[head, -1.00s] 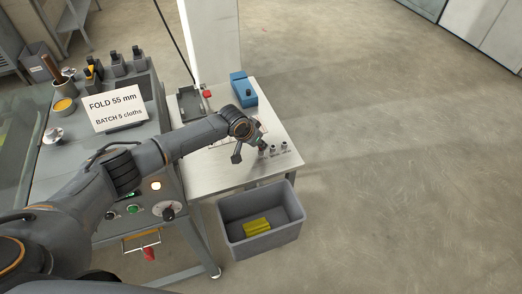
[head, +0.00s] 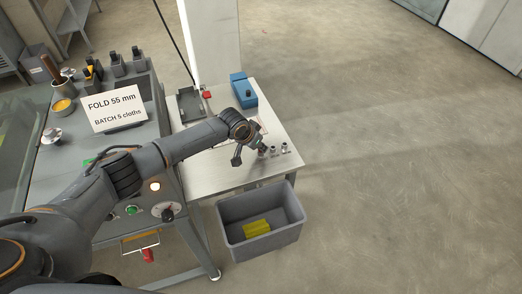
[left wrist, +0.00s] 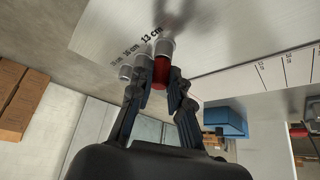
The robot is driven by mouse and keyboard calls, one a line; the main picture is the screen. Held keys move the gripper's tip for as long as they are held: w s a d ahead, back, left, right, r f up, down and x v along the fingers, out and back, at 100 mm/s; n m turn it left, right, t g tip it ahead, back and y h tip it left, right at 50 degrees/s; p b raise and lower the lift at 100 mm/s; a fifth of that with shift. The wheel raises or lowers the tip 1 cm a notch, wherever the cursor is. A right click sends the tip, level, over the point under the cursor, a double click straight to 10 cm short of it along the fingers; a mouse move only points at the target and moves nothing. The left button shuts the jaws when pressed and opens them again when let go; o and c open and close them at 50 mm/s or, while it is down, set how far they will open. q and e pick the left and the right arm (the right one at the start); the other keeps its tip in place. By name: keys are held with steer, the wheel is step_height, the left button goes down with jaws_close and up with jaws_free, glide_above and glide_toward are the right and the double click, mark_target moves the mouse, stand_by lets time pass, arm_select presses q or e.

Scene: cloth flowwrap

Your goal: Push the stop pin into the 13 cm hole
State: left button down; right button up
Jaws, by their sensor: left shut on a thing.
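My left gripper (head: 261,146) is over the far right part of the steel side table (head: 225,178). In the left wrist view its fingers (left wrist: 161,84) are shut on a red stop pin (left wrist: 161,71). The pin lines up with the grey collar (left wrist: 164,48) beside the printed 13 cm label (left wrist: 151,33). The pin's far end is hidden, so I cannot tell how deep it sits. Two more grey collars, one by the 16 cm label (left wrist: 139,59) and one farther left (left wrist: 125,72), stand in the same row. My right gripper is not in view.
A blue box (head: 244,90) stands at the back of the side table. A grey bin (head: 263,238) holding yellow cloth (head: 257,228) stands in front. A machine with a fold and batch sign (head: 113,107) is at the left. Floor to the right is clear.

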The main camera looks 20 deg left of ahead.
arm_select(q)
steer(key=c, duration=1.2)
jaws_free()
steer(key=v, duration=1.2)
